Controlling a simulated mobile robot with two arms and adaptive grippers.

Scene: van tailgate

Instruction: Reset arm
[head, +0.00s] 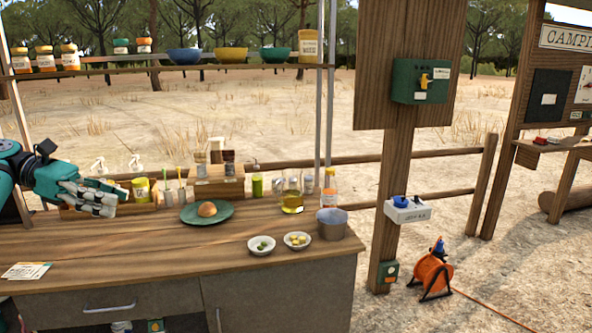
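My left gripper (103,197) reaches in from the left above the wooden counter (150,245). Its two fingers point right and lie close together in the view; the gap between them is not clear. No object shows in it. My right gripper is not in view.
Cards (26,271) lie at front left. A shelf (180,67) with jars and bowls runs above. A post (398,150) stands right.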

